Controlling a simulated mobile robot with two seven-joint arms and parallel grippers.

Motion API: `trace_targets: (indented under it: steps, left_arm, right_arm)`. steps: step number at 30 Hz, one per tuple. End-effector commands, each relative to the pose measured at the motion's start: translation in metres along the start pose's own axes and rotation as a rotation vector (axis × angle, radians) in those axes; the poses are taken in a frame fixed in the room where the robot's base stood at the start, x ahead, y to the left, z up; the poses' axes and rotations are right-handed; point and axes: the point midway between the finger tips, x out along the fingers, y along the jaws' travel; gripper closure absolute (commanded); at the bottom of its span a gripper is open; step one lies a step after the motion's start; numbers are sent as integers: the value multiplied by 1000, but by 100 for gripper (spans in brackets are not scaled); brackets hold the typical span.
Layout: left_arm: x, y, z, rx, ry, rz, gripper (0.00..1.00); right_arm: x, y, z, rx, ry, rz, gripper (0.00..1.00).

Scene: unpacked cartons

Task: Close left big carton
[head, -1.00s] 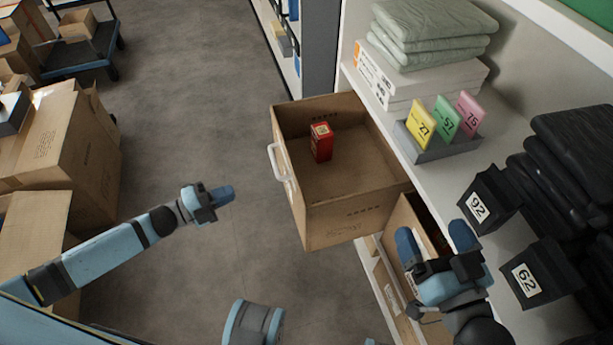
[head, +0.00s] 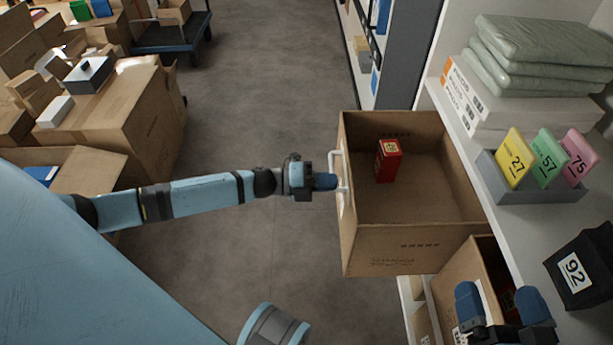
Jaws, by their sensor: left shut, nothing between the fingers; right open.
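The big carton (head: 415,248) is an open-topped brown drawer-like box, pulled out from the shelf unit in the middle right. A white handle (head: 341,180) is on its left-hand face. A red box (head: 388,160) stands inside it. My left gripper (head: 328,181) is shut and empty, its fingertips right at the handle; I cannot tell whether they touch it. My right gripper (head: 502,303) is open and empty at the lower right, over a second brown carton (head: 455,275), whose inside is partly hidden.
The shelf (head: 515,215) on the right holds folded green cloths (head: 535,60), a grey tray with numbered cards (head: 525,190) and a black bin (head: 580,270). Several cartons (head: 125,110) and a blue cart (head: 180,35) stand on the left. The floor between is clear.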

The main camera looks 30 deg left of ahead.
Motion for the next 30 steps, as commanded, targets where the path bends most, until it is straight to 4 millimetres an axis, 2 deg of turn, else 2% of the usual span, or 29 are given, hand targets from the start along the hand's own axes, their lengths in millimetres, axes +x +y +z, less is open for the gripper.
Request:
trace_targets:
  steps: [3,6,23,26,30]
  left_arm:
    - [16,1,0,1,0,-2,100]
    - [24,1,0,1,-1,0,100]
    - [31,0,0,0,-1,0,100]
    - [40,-1,0,0,-1,-1,100]
    - [63,-2,0,-2,0,-3,100]
  right_arm:
    - [0,2,10,-1,-26,-3,2]
    - [1,2,13,0,-39,-4,2]
    - [0,2,14,-1,-49,-5,2]
    - [0,2,11,-2,-41,-4,2]
    - [0,1,5,-3,-25,-3,2]
